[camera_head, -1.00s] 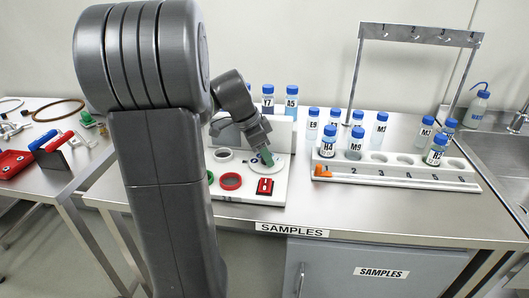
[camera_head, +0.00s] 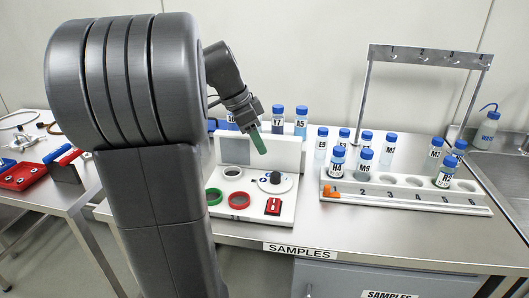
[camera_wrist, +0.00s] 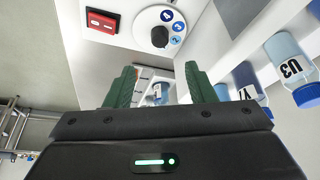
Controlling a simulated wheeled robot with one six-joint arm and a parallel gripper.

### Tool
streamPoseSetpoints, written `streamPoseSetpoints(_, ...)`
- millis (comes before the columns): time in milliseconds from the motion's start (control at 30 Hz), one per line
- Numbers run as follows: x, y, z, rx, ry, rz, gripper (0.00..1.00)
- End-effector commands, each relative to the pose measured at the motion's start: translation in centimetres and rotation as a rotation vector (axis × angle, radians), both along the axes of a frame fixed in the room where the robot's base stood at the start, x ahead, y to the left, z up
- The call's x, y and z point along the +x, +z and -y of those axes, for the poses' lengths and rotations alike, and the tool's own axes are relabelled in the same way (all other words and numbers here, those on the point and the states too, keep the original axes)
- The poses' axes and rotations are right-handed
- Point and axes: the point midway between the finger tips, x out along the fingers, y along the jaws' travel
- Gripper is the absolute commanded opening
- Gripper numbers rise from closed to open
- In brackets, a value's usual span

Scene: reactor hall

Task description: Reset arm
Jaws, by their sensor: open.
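My gripper (camera_head: 258,142) is raised above the white panel (camera_head: 288,215) on the steel bench, in front of the panel's upright back board. In the wrist view its two green fingers (camera_wrist: 160,88) stand wide apart with nothing held between them. The panel carries a round white dial with a dark knob (camera_head: 275,177), which also shows in the wrist view (camera_wrist: 160,36). It also carries a red switch (camera_head: 273,206), a red ring (camera_head: 239,200) and a green ring (camera_head: 213,196). The gripper is apart from all of these.
Blue-capped bottles (camera_head: 300,121) stand behind the panel. A sink (camera_head: 505,180) is at far right. A side table (camera_head: 60,195) with red-handled tools is at left.

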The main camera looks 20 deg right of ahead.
Motion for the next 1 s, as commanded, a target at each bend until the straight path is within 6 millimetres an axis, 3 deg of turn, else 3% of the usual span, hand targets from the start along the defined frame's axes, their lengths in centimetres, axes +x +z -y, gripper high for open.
streamPoseSetpoints(200, 0.1, 1.5, -0.6, 0.0, 0.0, 0.001, 0.5)
streamPoseSetpoints(567, 0.0, 1.4, -0.6, 0.0, -0.001, -0.001, 0.5)
streamPoseSetpoints(767, -0.1, -0.5, 0.2, 0.0, -0.002, -0.004, 0.5)
streamPoseSetpoints(1000, -0.3, -4.8, 2.0, 0.001, -0.002, -0.005, 0.5)
